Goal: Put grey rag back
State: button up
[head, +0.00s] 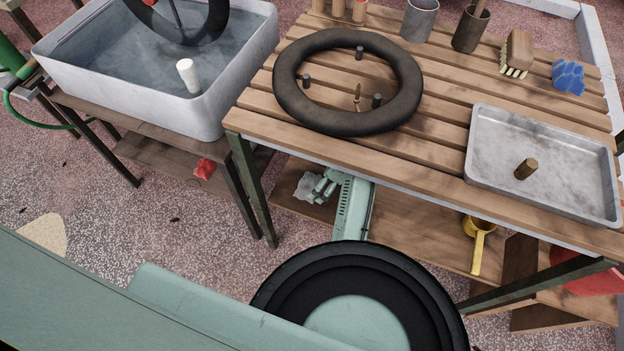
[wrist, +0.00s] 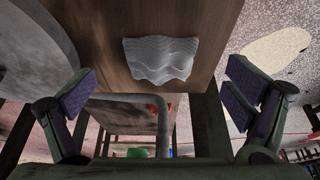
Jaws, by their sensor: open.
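The grey rag (head: 307,187) lies crumpled on the wooden lower shelf (head: 300,208) under the slatted table. In the wrist view the rag (wrist: 160,58) is a rippled grey cloth on brown board, centred ahead of and between the fingers. My gripper (head: 323,186) is under the table edge, just right of the rag in the head view. In the wrist view my gripper (wrist: 160,78) is open and empty, its purple-padded fingers wide apart. I cannot tell how large the gap to the rag is.
The slatted tabletop (head: 440,130) lies over the shelf, bearing a black tyre ring (head: 290,105) and a metal tray (head: 545,205). A water basin (head: 215,110) and a red cloth (head: 204,168) are at left.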

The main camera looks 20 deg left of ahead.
jog(key=d, duration=0.8)
jog(key=shift+s+d, duration=0.15)
jog(key=shift+d, duration=0.6)
